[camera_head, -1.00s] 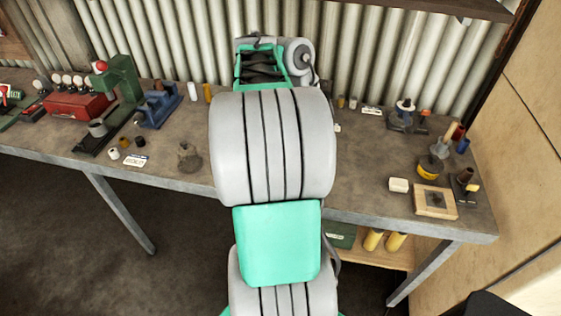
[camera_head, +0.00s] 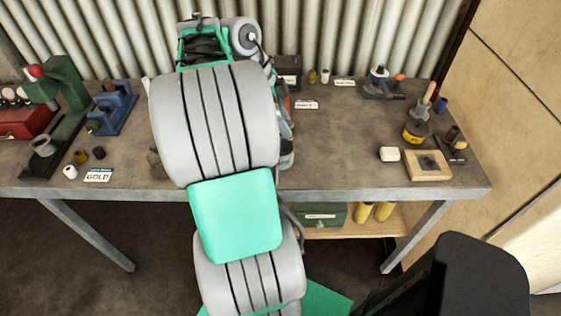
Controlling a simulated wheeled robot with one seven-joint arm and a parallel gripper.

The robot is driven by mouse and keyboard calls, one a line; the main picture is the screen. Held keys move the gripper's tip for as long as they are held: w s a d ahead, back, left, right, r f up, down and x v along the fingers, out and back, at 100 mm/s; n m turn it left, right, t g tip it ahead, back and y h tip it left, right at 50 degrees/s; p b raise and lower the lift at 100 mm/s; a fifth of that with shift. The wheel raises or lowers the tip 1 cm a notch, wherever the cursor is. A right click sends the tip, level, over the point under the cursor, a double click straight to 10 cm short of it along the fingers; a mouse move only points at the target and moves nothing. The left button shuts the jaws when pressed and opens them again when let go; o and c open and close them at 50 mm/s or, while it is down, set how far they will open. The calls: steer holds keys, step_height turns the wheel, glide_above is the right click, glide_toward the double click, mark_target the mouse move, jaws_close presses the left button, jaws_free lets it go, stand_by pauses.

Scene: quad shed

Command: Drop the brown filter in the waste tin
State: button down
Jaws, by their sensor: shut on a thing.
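My arm fills the middle of the view, reaching over the bench. My gripper and anything in it are hidden behind the arm's large grey links; only dark and grey wrist parts show at the arm's right edge. I cannot make out a brown filter for certain. A small brown cylinder (camera_head: 453,133) stands in a dark holder at the bench's right end, but I cannot tell what it is. No container is clearly the waste tin. A dark labelled box (camera_head: 290,72) stands at the back, just right of the arm, partly hidden.
The bench (camera_head: 340,150) is clear right of the arm. A blue tool (camera_head: 112,105) and green press (camera_head: 65,85) stand left. A green box (camera_head: 322,214) is underneath.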

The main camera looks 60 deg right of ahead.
steer(key=shift+f, duration=0.6)
steer(key=c, duration=1.1)
jaws_free()
steer(key=shift+s, duration=0.1)
steer(key=shift+r, duration=0.15)
steer(key=p+v, duration=0.3)
steer(key=v, duration=0.4)
steer(key=shift+r, duration=0.25)
